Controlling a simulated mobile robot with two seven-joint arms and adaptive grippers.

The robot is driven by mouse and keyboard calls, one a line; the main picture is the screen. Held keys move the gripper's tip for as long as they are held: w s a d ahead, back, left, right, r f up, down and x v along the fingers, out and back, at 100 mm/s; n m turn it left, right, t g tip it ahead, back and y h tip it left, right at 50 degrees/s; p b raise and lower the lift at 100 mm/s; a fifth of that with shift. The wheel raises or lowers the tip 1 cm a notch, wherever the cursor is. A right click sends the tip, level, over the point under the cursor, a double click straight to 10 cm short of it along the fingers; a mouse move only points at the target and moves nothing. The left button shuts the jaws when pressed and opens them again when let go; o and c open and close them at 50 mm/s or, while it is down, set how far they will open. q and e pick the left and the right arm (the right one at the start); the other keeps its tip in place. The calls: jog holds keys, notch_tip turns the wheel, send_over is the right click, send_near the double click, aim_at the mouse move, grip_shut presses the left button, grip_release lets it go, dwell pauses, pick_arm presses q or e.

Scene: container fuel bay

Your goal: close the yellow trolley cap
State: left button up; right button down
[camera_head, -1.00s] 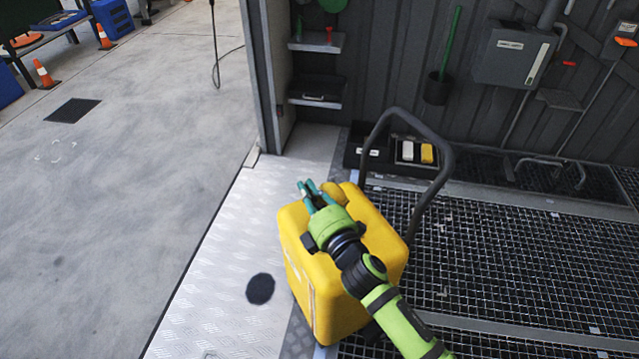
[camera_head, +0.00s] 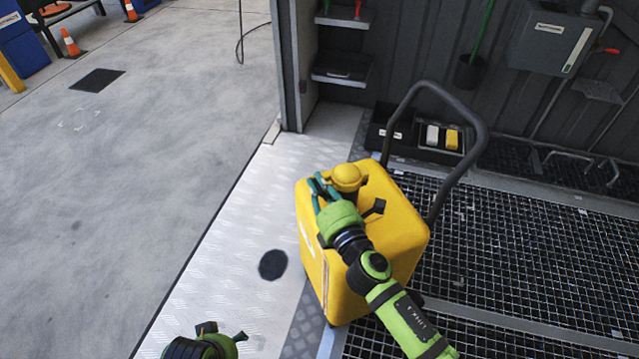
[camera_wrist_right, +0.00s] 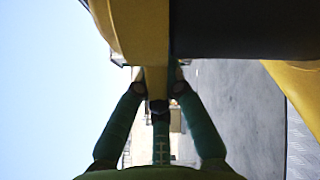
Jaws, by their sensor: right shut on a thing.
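The yellow trolley (camera_head: 395,235) stands at the edge of the grating with its dark handle toward the back. Its yellow cap (camera_head: 346,177) is at the top, over a dark neck (camera_head: 352,197). My right gripper (camera_head: 318,186) is at the left side of the cap. In the right wrist view, its fingers (camera_wrist_right: 157,88) are shut on a narrow yellow part of the cap (camera_wrist_right: 154,50), beside the dark neck. How fully the cap sits on the neck is unclear. My left gripper (camera_head: 208,340) shows only partly at the bottom edge, and its fingers cannot be made out.
A dark tray with a white and a yellow item (camera_head: 441,137) lies behind the trolley. Shelves (camera_head: 342,72) and a grey wall box (camera_head: 548,40) are at the back. The metal plate floor (camera_head: 240,240) left of the trolley is clear apart from a dark round spot.

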jog(key=shift+f, duration=0.1)
dwell(0.3)
jog(key=c, duration=1.3)
grip_release()
jog(key=shift+c, duration=0.2)
jog(key=shift+s, duration=0.1)
jog(key=v, duration=1.2)
